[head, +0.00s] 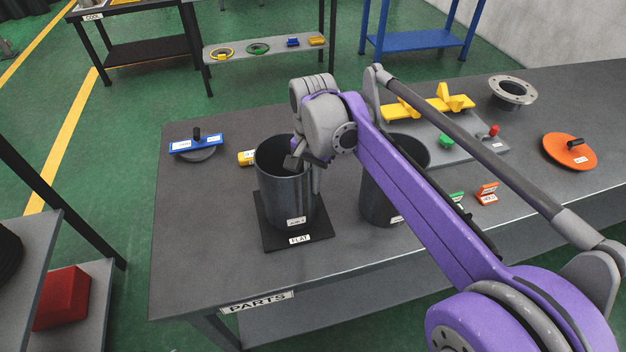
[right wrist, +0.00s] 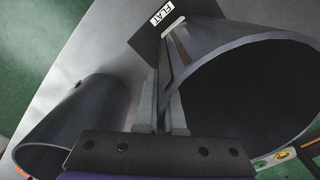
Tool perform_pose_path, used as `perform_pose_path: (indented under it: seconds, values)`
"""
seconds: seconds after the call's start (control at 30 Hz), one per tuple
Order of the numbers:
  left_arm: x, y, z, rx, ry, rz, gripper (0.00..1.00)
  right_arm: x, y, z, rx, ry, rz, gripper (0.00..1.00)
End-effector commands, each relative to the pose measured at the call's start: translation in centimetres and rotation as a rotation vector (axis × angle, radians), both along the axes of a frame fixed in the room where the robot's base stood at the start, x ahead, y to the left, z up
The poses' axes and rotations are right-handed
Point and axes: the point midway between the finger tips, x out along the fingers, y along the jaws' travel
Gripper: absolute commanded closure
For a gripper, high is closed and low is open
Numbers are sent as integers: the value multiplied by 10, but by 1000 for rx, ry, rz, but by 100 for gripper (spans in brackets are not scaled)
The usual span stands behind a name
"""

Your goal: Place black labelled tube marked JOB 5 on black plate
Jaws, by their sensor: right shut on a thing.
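A dark grey-black open tube (head: 283,200) with a small white label stands upright over the black plate (head: 270,238) marked FLAT. Its base appears to rest on the plate, but I cannot confirm contact. The label is too small to read surely. My right gripper (head: 312,164) is shut on the right side of the tube's rim. In the right wrist view the fingers (right wrist: 172,105) pinch the wall of this tube (right wrist: 235,90), with the plate (right wrist: 150,42) beyond. A second dark tube (head: 378,195) stands to the right, partly hidden by my right arm. My left gripper is not in view.
On the PARTS table (head: 205,255) lie a blue-handled piece (head: 195,145), a yellow piece (head: 246,158), an orange disc (head: 570,152), a flanged ring (head: 512,90) and a grey board (head: 470,145) with yellow pieces. The table's front left is clear.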

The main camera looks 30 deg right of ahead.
Motion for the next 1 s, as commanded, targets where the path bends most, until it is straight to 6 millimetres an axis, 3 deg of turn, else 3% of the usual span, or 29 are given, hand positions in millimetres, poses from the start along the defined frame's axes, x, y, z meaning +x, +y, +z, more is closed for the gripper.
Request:
perform_pose_path:
  seconds: [0.33,0.5,0.57,0.87,1.0]
  values:
    - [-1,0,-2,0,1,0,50,0,0,-3,0,-1,0,100]
    - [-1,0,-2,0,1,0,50,0,0,-4,0,-1,0,67]
    - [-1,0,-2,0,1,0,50,0,0,-4,0,-1,0,59]
    - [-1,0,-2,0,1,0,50,0,0,-3,0,1,0,59]
    - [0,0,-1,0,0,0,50,0,0,11,0,0,0,59]
